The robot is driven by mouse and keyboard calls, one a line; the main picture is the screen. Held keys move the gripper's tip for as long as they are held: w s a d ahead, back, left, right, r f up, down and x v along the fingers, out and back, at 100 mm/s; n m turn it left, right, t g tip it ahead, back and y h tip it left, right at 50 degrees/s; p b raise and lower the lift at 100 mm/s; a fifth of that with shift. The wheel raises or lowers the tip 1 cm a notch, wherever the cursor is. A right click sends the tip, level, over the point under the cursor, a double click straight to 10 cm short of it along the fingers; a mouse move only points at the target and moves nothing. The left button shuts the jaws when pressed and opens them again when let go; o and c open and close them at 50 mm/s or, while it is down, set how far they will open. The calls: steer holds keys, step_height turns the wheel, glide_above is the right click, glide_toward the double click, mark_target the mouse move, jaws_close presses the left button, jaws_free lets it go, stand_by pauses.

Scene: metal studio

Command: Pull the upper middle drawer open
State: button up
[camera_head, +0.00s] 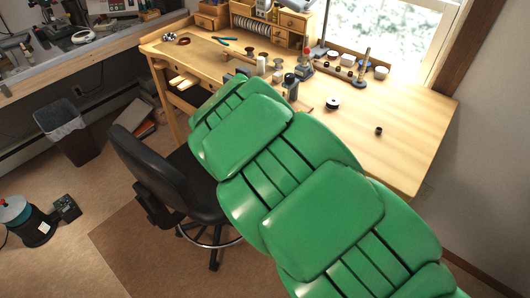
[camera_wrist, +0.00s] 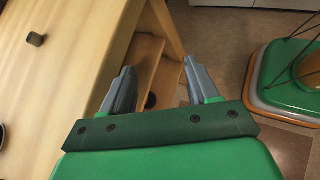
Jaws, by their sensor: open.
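My gripper (camera_wrist: 158,68) shows in the wrist view with its two grey fingers spread apart and nothing between them. It is beside the edge of the wooden workbench (camera_wrist: 70,60), near a bench leg (camera_wrist: 163,25). A wooden panel or shelf under the top (camera_wrist: 147,50) shows beyond the fingers. I cannot tell whether a drawer front is there. In the head view my green arm crosses the workbench (camera_head: 410,105) and hides its front; the gripper is not visible there. Small wooden drawers (camera_head: 293,22) stand at the bench's back. I cannot tell which drawer is the upper middle one.
A black chair (camera_head: 165,175) stands left of my arm, close to the bench. A dark bin (camera_head: 65,130) is farther left. Small tools and jars lie on the bench, with a small dark block (camera_head: 378,131) near its right side. Open floor (camera_head: 55,265) lies at lower left.

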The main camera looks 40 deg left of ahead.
steer(key=s+a+f+n+t+y, duration=0.1)
steer(key=a+f+n+t+y, duration=0.25)
steer(key=a, duration=0.65)
steer(key=s+a+f+n+t+y, duration=0.1)
steer(key=a+f+n+y, duration=0.25)
steer(key=a+n, duration=0.45)
steer(key=s+a+f+n+t+y, duration=0.1)
steer(key=a+f+n+t+y, duration=0.2)
steer(key=a, duration=0.9)
steer(key=f+x, duration=0.1)
steer(key=x, duration=0.7)
steer(key=shift+s+d+h, duration=0.2)
steer(key=shift+d+h, duration=0.1)
steer(key=shift+h, duration=0.1)
jaws_close()
